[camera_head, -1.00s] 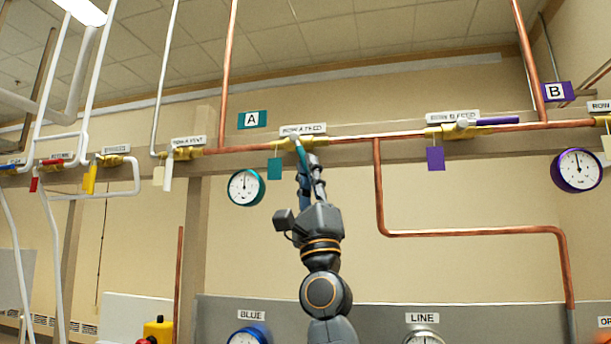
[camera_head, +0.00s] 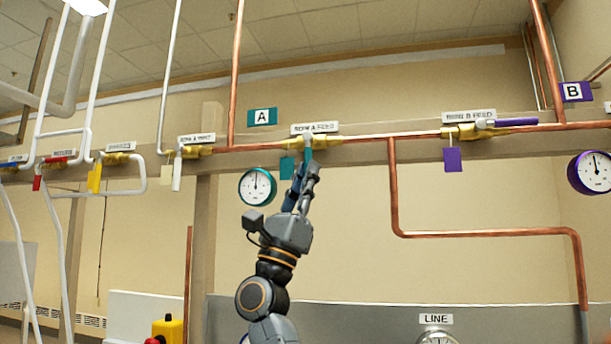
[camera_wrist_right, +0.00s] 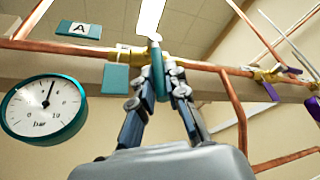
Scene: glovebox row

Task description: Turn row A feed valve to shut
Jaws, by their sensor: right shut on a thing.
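The row A feed valve has a brass body (camera_head: 326,140) on the copper pipe, under a white label (camera_head: 315,128) that reads as row A feed. Its teal handle (camera_head: 307,154) hangs down from the body, crosswise to the pipe. My right gripper (camera_head: 307,168) is shut on this handle from below, and its fingers hide the handle's lower part. In the right wrist view the teal handle (camera_wrist_right: 157,68) stands between the two fingertips (camera_wrist_right: 160,88). A blank teal tag (camera_head: 286,167) hangs just left of the handle. My left gripper is not in view.
A teal-rimmed gauge (camera_head: 257,187) sits left of my right gripper. The row B feed valve (camera_head: 470,132), with a purple handle (camera_head: 506,122) along the pipe, is to the right. A copper pipe (camera_head: 393,190) drops between them. The row A vent valve (camera_head: 190,152) is to the left.

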